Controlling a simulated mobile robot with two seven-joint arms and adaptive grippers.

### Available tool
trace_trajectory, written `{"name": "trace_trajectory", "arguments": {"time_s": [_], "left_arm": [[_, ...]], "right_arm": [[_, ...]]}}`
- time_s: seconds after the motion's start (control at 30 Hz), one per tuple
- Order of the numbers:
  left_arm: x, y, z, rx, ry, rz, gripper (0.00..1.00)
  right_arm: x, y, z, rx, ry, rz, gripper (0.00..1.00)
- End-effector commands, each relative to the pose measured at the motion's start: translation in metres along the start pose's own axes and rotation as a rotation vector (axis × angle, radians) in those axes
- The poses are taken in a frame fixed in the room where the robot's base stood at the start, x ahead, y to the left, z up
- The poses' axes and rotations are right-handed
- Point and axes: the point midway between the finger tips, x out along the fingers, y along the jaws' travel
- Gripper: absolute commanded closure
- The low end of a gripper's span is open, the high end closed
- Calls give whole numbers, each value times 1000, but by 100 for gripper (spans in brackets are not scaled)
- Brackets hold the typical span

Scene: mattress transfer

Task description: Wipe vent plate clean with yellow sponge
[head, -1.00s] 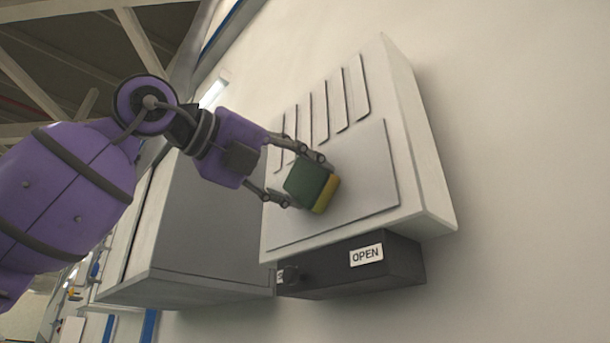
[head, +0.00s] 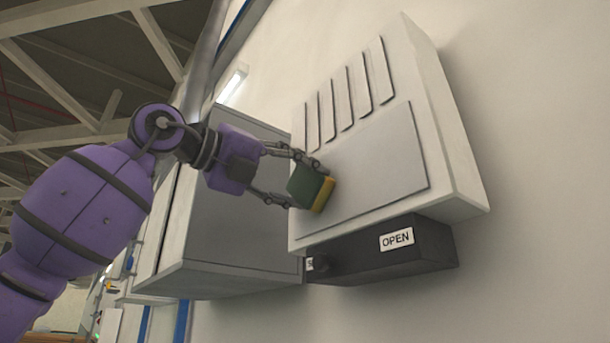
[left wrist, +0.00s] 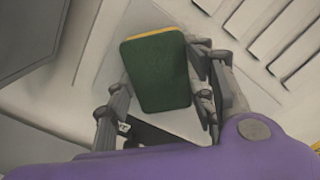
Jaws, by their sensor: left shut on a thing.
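The yellow sponge has a green side (head: 304,186) and a yellow side (head: 323,195). My left gripper (head: 302,182) is shut on it, with the yellow side turned toward the vent plate (head: 385,165), a flat grey panel below a row of slots on a white wall box. The sponge is at the plate's left part; I cannot tell whether it touches. In the left wrist view the sponge (left wrist: 158,75) sits between the fingers, green side toward the camera, and hides part of the plate. No dirt shows clearly on the plate. My right gripper is not in view.
A dark box with an OPEN label (head: 396,239) is under the white box. A grey cabinet (head: 235,225) stands to the left, behind my arm. The wall to the right is bare.

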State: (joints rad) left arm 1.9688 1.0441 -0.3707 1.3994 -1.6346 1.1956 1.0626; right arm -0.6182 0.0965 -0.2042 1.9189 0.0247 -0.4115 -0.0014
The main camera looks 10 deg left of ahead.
Motion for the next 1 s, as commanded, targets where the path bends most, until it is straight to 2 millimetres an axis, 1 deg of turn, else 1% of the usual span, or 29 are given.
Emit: {"name": "trace_trajectory", "arguments": {"time_s": [0.03, 0.1, 0.33, 0.43, 0.9, 1.0], "left_arm": [[1, 4, 2, -2, -1, 3, 71], [1, 4, 3, -2, -1, 3, 71], [1, 4, 2, -1, 0, 3, 71], [-3, 4, 3, -1, -1, 2, 71], [-50, 3, 3, -1, -2, 2, 71], [-57, 3, 2, -1, 0, 1, 71]], "right_arm": [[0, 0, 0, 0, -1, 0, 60], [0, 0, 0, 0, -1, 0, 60], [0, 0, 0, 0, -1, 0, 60], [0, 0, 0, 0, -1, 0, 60], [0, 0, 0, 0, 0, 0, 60], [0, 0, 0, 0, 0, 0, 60]]}}
